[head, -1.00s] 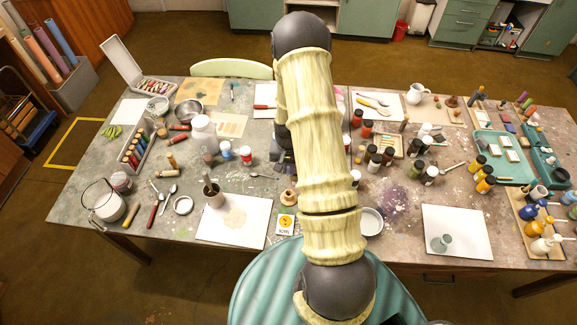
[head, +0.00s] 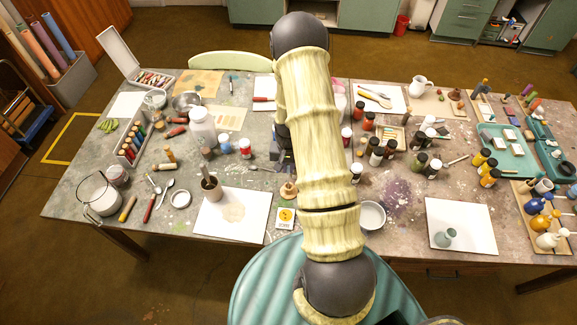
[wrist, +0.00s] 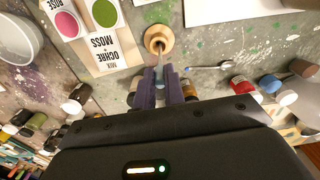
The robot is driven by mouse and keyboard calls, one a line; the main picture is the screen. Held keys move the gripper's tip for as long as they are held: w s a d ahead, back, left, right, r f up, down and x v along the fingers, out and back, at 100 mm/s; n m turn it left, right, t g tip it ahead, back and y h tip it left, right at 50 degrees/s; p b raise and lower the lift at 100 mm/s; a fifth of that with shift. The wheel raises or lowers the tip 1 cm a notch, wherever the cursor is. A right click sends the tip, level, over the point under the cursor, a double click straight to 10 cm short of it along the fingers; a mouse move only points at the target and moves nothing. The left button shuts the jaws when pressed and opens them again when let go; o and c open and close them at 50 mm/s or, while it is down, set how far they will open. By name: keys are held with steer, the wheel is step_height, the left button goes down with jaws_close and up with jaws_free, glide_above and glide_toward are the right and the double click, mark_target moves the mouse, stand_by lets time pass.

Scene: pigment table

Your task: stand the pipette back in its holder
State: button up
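The holder is a small round wooden stand (wrist: 158,39) with a hole, just ahead of my fingertips in the wrist view. In the head view the wooden stand (head: 288,191) sits beside my arm. My gripper (wrist: 160,77) has two purple fingers close together around a thin, pale pipette (wrist: 160,62). The pipette's narrow end points at the stand and overlaps its middle. I cannot tell whether it is inside the hole or above it.
Label cards (wrist: 95,35) lie left of the stand, with a white bowl (wrist: 14,40) beyond. Paint jars (wrist: 243,85) stand close on the right.

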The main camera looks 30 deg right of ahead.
steer(key=o, duration=0.6)
step_height(320, 180, up, 17)
steer(key=b, duration=0.3)
steer(key=shift+r+b, duration=0.2)
steer(key=shift+b, duration=0.1)
steer(key=shift+w, duration=0.1)
stand_by(1.1)
steer(key=s+a+r+n+t, duration=0.1)
steer(key=s+a+n, duration=0.1)
steer(key=s+a, duration=0.2)
steer(key=s+a+r+n, duration=0.2)
steer(key=s+a, duration=0.2)
steer(key=a, duration=0.1)
steer(key=s+a+r+n+t, duration=0.1)
steer(key=s+a+r+n, duration=0.1)
steer(key=s+a, duration=0.2)
steer(key=shift+s+a+n+t, duration=0.15)
steer(key=shift+s+n+t, duration=0.15)
steer(key=shift+s+n, duration=0.1)
